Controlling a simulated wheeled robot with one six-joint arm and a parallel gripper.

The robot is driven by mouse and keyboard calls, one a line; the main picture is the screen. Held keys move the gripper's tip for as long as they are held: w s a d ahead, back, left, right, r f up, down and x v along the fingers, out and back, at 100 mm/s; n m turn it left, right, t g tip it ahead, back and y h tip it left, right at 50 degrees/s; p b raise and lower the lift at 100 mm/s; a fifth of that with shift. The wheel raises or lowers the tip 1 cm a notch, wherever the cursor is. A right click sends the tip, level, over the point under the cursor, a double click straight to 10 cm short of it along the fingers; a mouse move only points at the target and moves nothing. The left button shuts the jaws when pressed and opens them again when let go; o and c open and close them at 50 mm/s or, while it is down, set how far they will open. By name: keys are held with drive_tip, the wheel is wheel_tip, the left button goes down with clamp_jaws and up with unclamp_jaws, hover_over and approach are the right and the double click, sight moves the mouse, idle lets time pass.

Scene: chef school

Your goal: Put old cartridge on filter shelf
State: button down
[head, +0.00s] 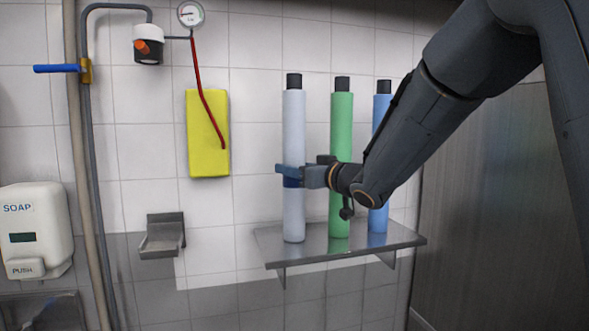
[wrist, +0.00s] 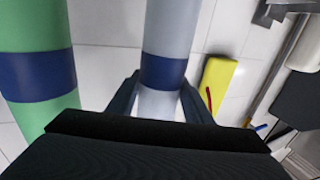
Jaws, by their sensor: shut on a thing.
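The old cartridge is most likely the pale grey-white cylinder (head: 294,130) with a black cap and a blue band. My gripper (head: 290,176) is shut around it at the blue band, seen also in the wrist view (wrist: 163,98). The cartridge is upright at the left end of the metal filter shelf (head: 400,237). Its base appears at the shelf surface, but I cannot tell if it touches. A green cartridge (head: 341,120) and a blue cartridge (head: 381,110) stand on the shelf to its right, the blue one partly hidden by my arm.
A filter head (head: 149,46) with an orange part hangs on a grey pipe, with a gauge (head: 190,14) beside it. A yellow panel (head: 203,165), a small empty metal bracket (head: 160,238), a blue-handled valve (head: 58,69) and a soap dispenser (head: 36,232) are on the wall to the left.

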drive_tip(key=c, duration=0.9)
unclamp_jaws()
drive_tip(key=shift+f, duration=0.1)
drive_tip(key=b+v, duration=0.4)
drive_tip(key=v, duration=0.8)
drive_tip(key=shift+s, duration=0.1)
